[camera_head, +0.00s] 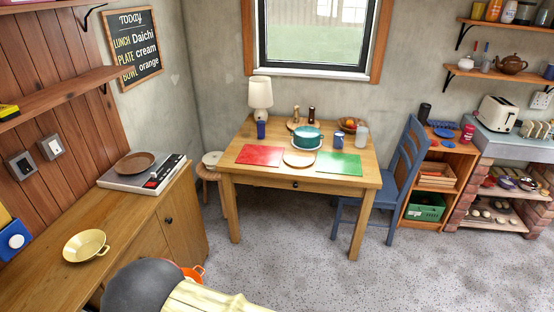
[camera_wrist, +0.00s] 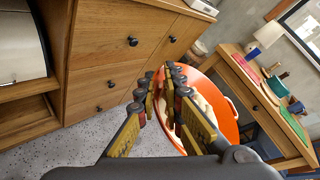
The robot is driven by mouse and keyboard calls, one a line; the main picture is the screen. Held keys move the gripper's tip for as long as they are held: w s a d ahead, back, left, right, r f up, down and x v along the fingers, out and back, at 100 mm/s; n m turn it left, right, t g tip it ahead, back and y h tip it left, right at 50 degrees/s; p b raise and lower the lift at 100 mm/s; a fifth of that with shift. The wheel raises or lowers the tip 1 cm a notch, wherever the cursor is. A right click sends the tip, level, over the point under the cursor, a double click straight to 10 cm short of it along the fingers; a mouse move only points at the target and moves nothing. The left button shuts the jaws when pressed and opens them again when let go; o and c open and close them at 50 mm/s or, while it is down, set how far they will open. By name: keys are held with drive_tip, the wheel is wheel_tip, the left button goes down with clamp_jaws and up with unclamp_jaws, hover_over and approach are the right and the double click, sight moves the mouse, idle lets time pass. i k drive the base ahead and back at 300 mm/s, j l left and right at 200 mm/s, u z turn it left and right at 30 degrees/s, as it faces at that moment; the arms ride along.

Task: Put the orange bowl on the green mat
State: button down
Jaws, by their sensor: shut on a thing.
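In the head view only a bit of the orange bowl (camera_head: 194,272) shows past my arm at the bottom; the fingers are hidden there. The green mat (camera_head: 340,164) lies on the right front of the wooden table, with nothing on it. It also shows in the wrist view (camera_wrist: 294,124), beyond the bowl.
The table (camera_head: 300,184) also holds a red mat (camera_head: 259,155), a round board (camera_head: 299,158), a teal pot (camera_head: 307,137), a lamp (camera_head: 260,95) and blue cups. A blue chair (camera_head: 407,165) stands at its right. Floor before the table is clear.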

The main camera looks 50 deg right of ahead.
sight(340, 162)
drive_tip(key=l+z, duration=0.6)
drive_tip(key=z, duration=0.15)
drive_tip(key=l+z, duration=0.4)
drive_tip(key=i+l+z, duration=0.1)
drive_tip(key=z, duration=0.3)
drive_tip(key=i+l+z, duration=0.15)
drive_tip(key=i+l, duration=0.2)
drive_tip(key=l, duration=0.3)
drive_tip(key=i+l+z, duration=0.15)
drive_tip(key=i+l, duration=0.25)
drive_tip(key=l, duration=0.2)
drive_tip(key=i+l+z, duration=0.15)
drive_tip(key=i+l, duration=0.25)
drive_tip(key=l, duration=0.15)
drive_tip(key=i, duration=0.5)
